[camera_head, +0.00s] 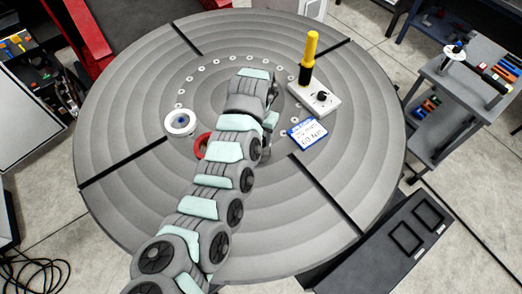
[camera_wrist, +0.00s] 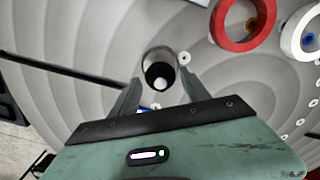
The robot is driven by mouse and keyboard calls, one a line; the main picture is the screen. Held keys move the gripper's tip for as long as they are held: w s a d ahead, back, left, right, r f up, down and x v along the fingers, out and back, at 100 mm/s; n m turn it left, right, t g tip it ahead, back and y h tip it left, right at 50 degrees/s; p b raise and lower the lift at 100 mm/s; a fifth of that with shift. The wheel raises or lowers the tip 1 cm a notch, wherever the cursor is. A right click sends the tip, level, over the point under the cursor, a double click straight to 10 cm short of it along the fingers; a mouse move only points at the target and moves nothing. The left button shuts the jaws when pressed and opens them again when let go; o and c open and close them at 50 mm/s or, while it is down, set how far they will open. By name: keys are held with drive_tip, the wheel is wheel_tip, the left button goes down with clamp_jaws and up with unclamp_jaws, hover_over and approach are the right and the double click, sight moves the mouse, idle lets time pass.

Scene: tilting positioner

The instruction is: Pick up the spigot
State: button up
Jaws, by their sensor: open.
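A short pale metal cylinder (camera_wrist: 158,56) with a dark end and a light round centre, which appears to be the spigot, stands on the grey round table in the wrist view. My gripper (camera_wrist: 160,80) is open, with one finger to each side of the cylinder's near end. I cannot tell whether either finger touches it. In the head view my arm covers the place around the gripper, and the cylinder does not show there.
The ridged round table (camera_head: 350,180) has black slots. A red ring (camera_head: 199,147) and a white ring (camera_head: 170,128) lie left of my arm. A grey box (camera_head: 323,104) with a yellow-and-black handle (camera_head: 310,50) and a white-and-blue card (camera_head: 307,134) are to its right.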

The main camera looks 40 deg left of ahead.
sight(266, 151)
drive_tip(key=shift+w+a+f+p, duration=0.1)
drive_tip(key=shift+w+f+p, duration=0.1)
drive_tip(key=shift+f, duration=1.3)
drive_tip(key=shift+w+f+p, duration=0.1)
drive_tip(key=shift+f+p, duration=0.05)
drive_tip(key=shift+f, duration=1.3)
drive_tip(key=shift+c, duration=0.2)
clamp_jaws()
